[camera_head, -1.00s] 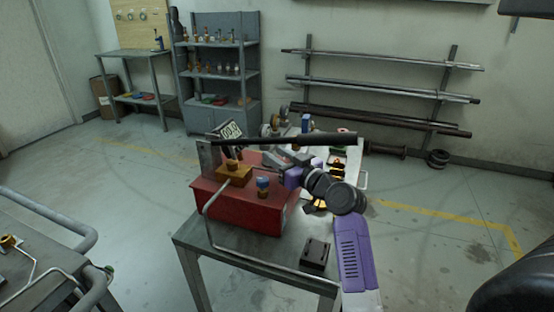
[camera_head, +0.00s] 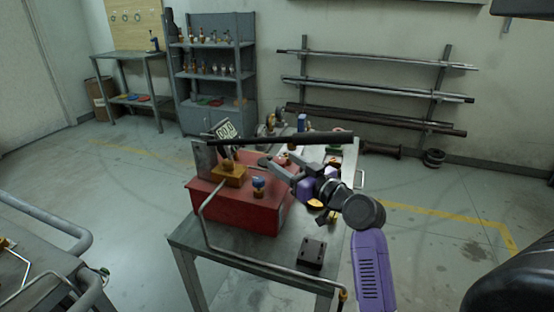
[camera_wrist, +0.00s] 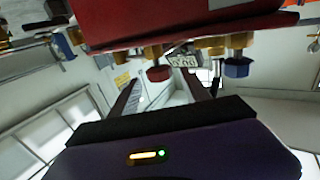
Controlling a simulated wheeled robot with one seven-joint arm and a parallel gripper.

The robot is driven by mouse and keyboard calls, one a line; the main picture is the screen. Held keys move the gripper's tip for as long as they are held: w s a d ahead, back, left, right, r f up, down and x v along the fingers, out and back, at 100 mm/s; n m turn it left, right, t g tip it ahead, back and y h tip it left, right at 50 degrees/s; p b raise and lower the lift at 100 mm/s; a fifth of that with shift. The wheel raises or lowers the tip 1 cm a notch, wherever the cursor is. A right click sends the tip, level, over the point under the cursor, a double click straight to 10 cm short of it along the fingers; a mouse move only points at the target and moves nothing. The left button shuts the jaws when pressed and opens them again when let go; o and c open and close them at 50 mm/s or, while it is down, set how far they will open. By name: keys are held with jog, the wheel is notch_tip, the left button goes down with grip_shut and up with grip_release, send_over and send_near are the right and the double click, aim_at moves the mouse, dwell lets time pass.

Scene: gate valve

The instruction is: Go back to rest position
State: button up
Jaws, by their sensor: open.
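My gripper (camera_head: 274,167) is open at the right side of the red box (camera_head: 240,214), below a dark bar; nothing shows held in it. In the wrist view its two dark fingers (camera_wrist: 162,98) are spread, with a gap between them. A red handwheel (camera_wrist: 158,73) on a brass valve shows beyond the fingertips, apart from them as far as I can tell. A blue handwheel (camera_wrist: 237,67) is to its right. The wrist picture appears upside down. In the head view a brass fitting (camera_head: 229,174) and a blue-topped valve (camera_head: 258,186) sit on the box.
The red box stands on a grey metal table (camera_head: 215,249). A long dark bar (camera_head: 290,140) runs above the box, close to my gripper. A small dark block (camera_head: 311,253) lies on the table front. A bent pipe (camera_head: 245,252) runs along the near edge. Floor to the right is open.

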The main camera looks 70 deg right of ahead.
jog(key=shift+v, duration=1.1)
